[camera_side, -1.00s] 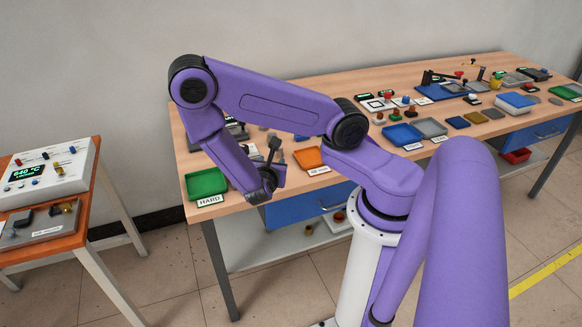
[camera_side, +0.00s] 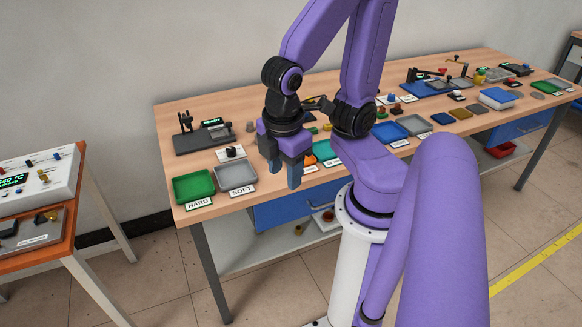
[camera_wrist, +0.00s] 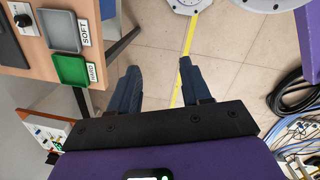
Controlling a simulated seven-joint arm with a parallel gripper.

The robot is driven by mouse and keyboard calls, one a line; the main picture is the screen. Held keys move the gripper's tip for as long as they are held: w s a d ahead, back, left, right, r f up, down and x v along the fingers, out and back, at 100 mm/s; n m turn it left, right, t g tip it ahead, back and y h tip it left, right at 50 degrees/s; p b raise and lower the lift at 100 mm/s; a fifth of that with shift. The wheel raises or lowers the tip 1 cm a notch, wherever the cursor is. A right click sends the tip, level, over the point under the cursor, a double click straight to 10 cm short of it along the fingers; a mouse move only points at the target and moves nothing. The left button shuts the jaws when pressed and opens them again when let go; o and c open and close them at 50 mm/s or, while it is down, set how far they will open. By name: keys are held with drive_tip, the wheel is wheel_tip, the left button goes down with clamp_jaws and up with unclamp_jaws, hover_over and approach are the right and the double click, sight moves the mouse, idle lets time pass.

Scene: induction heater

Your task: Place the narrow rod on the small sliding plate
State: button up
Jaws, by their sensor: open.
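My gripper (camera_side: 284,178) points down in front of the long bench's near edge, right of the grey SOFT tray. In the wrist view my gripper (camera_wrist: 158,78) has its two fingers wide apart, with only floor between them. On the orange side table at the left, a grey plate (camera_side: 36,238) carries a dark block and small brass-coloured pieces. It is cut off by the picture's edge. I cannot tell whether this is the small sliding plate, and I cannot pick out the narrow rod for certain in either view.
A white control box (camera_side: 38,178) with a green display stands behind the plate. The bench holds a green HARD tray (camera_side: 193,186), the SOFT tray (camera_side: 236,178), a dark instrument (camera_side: 205,138) and blue trays (camera_side: 389,132). Open floor lies between bench and side table.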

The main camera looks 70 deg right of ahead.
drive_tip(key=shift+o, duration=0.5)
drive_tip(key=shift+s+a+r+y, duration=0.7)
drive_tip(key=shift+s+r+y, duration=0.15)
drive_tip(key=shift+s, duration=0.1)
drive_tip(key=shift+w, duration=0.1)
